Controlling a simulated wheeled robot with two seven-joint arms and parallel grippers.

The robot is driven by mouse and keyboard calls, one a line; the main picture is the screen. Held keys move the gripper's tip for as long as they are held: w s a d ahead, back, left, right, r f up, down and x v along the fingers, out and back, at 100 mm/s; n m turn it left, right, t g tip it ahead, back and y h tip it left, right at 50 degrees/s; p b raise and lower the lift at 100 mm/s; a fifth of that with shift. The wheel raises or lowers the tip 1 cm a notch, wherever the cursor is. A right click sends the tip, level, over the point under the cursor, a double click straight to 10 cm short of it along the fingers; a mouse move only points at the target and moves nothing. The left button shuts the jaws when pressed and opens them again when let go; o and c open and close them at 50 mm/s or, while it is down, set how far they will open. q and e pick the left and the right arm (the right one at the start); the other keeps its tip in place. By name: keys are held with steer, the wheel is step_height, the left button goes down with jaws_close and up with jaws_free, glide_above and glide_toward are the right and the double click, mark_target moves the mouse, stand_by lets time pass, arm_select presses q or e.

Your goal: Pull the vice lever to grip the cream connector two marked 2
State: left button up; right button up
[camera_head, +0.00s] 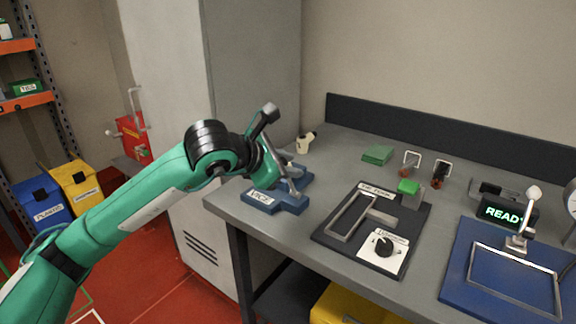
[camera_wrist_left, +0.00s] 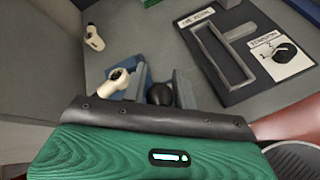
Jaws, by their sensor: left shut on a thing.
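The blue vice (camera_head: 262,200) sits at the left end of the bench, with a white label on its front. My left gripper (camera_head: 288,186) reaches down over the vice. In the left wrist view its two grey fingers (camera_wrist_left: 160,90) are shut around the black knob of the vice lever (camera_wrist_left: 160,94). A cream connector (camera_wrist_left: 119,82) shows at the vice (camera_wrist_left: 134,64), just left of the fingers and partly hidden by the gripper body. My right gripper is out of view.
A dark mat (camera_head: 330,236) with a grey frame and tension dial (camera_head: 383,246) lies right of the vice. A green block (camera_head: 377,154), small holders, a READY display (camera_head: 505,211) and a blue board (camera_head: 455,285) stand further right. A grey cabinet (camera_head: 225,80) borders the bench's left.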

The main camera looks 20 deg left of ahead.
arm_select(q)
steer(key=o, duration=1)
steer(key=shift+c, duration=0.2)
steer(key=v, duration=1.3)
steer(key=shift+s, duration=0.4)
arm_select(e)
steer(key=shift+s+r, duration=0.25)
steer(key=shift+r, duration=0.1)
arm_select(q)
steer(key=shift+a+r, duration=0.1)
steer(key=shift+a, duration=0.1)
